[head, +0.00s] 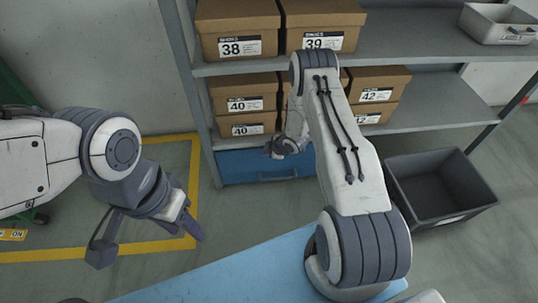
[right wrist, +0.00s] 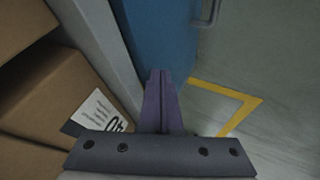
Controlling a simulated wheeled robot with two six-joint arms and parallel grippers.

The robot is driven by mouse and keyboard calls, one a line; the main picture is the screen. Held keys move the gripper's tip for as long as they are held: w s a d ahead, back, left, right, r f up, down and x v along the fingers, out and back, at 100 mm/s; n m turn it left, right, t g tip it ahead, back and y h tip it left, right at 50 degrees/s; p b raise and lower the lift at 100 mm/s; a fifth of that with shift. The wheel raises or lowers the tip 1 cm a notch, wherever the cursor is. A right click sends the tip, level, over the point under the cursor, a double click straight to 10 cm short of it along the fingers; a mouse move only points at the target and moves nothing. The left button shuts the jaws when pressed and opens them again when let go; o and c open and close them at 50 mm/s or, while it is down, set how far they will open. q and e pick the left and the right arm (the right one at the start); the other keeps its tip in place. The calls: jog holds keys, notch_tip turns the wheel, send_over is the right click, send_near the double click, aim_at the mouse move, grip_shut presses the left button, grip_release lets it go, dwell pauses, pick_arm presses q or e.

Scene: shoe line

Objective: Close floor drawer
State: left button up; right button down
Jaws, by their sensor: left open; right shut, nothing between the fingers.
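The blue floor drawer (head: 240,168) sits at the bottom of the grey shelf rack, below the lowest boxes. Its front panel and handle face the floor area before the rack, and my right arm hides its right part. I cannot tell whether a gap is left behind the panel. My right gripper (head: 273,150) is shut and empty, close to the drawer's upper part. In the right wrist view its fingertips (right wrist: 162,74) overlap the blue drawer front (right wrist: 160,35); contact is unclear. My left gripper (head: 150,244) is open and empty, above the floor left of the drawer.
The grey rack's shelf (head: 400,45) carries several labelled shoe boxes (head: 240,40). A dark open crate (head: 440,215) stands on the floor at the right. A light blue surface (head: 230,275) lies in front. Yellow lines (head: 100,253) mark clear floor at the left.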

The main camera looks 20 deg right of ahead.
jog(key=s+d+r+p, duration=0.2)
jog(key=s+r+p, duration=0.2)
jog(key=s+r, duration=0.45)
jog(key=s+a+r+m+g+h, duration=0.1)
jog(key=s+a+r+m+g, duration=0.1)
jog(key=a+r, duration=0.7)
jog(key=s+a+r+m+g+h, duration=0.1)
jog(key=s+a+r, duration=0.3)
jog(key=r, duration=0.8)
jog(key=s+a+r+m+g, duration=0.1)
jog(key=s+a+r, duration=0.25)
jog(key=s, duration=0.35)
jog(key=s+a+r+m+g, duration=0.15)
jog(key=s+r, duration=0.25)
jog(key=s, duration=0.4)
jog(key=s+a+r+m+g, duration=0.1)
jog(key=s+a+r, duration=0.3)
jog(key=s, duration=0.3)
pick_arm(q)
notch_tip(320, 180, up, 36)
jog(key=p, duration=3.1)
jog(key=shift+s+p, duration=0.35)
jog(key=shift+s, duration=0.1)
pick_arm(e)
notch_tip(320, 180, up, 32)
jog(key=shift+s+d+f, duration=0.25)
jog(key=shift+s+d, duration=0.05)
jog(key=shift+s, duration=0.05)
